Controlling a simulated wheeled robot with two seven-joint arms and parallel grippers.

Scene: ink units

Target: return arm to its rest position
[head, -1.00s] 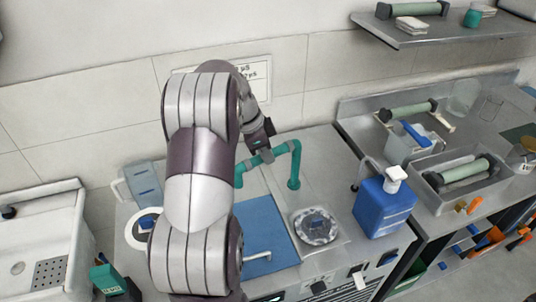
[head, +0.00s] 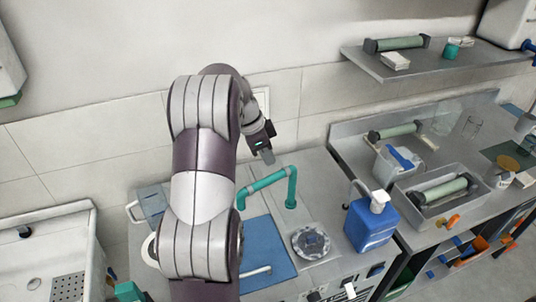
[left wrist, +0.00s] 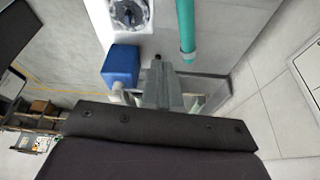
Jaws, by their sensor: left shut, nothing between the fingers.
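My left arm rises from the bottom of the head view, and its gripper (head: 266,154) is in the air by the tiled wall, above and behind the teal pipe (head: 265,183). The fingers are together with nothing between them. The left wrist view shows the shut fingers (left wrist: 162,85) in the middle, with the teal pipe (left wrist: 186,30) beyond them and to the right. My right gripper is in neither view.
A blue bottle with a white cap (head: 370,222) stands right of the pipe, near a round drain-like disc (head: 311,242) and a blue mat (head: 265,250). A metal tray (head: 435,200) with a green roller is at right. A wall shelf (head: 430,62) is above. A white sink (head: 45,250) is at left.

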